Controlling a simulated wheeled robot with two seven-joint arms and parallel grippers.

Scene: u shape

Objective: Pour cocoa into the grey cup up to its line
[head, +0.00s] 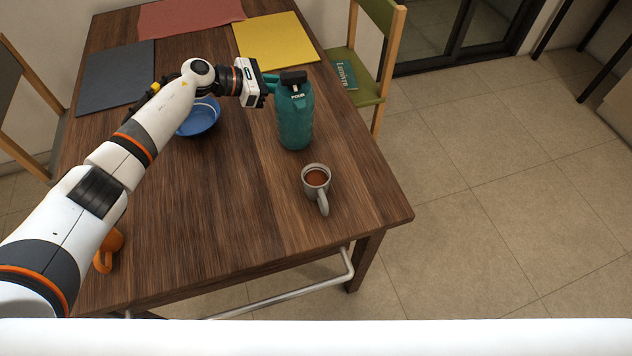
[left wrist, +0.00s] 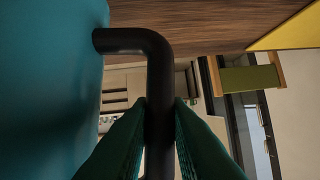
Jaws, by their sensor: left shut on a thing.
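A teal flask (head: 294,122) with a black top stands upright on the wooden table, behind the grey cup. My left gripper (head: 270,84) reaches it from the left, near its upper part. In the left wrist view my left gripper (left wrist: 160,112) is shut on the black handle (left wrist: 158,75) of the teal flask (left wrist: 50,70). The grey cup (head: 323,199) stands upright near the table's right edge, its handle toward me. Brown liquid (head: 316,177) shows inside it. I cannot make out its line. My right gripper is not in view.
A blue bowl (head: 201,118) sits under my left forearm. An orange mug (head: 108,250) is at the table's near left, partly behind my arm. Grey (head: 117,75), red (head: 190,17) and yellow (head: 275,41) mats lie at the back. The table (head: 225,215) left of the grey cup is clear.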

